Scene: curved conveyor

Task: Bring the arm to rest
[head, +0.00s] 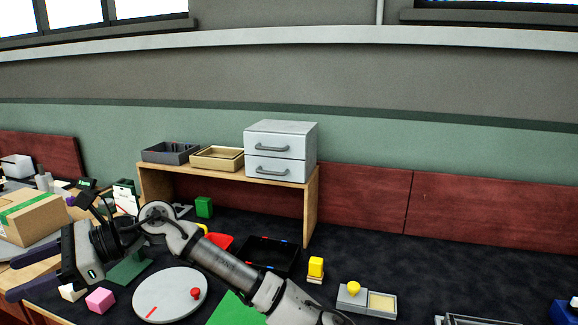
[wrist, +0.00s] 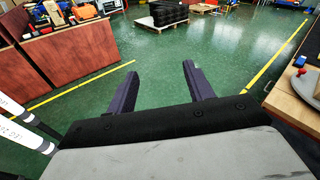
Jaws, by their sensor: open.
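My gripper (head: 22,279) is at the lower left of the head view, at the end of my arm, which reaches in from the bottom centre. Its two dark fingers are spread apart with nothing between them. The wrist view also shows my gripper (wrist: 158,88) open and empty, with the green floor (wrist: 165,70) behind the fingers. In the head view the gripper is left of the pink cube (head: 100,300) and beside the near left edge of the table.
A round white turntable (head: 165,300), a black tray (head: 268,256) and a yellow block (head: 316,267) lie around my arm. A wooden shelf (head: 312,205) carries a drawer unit (head: 281,150) and two trays. A cardboard box (head: 35,220) stands at left. Open floor shows in the wrist view.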

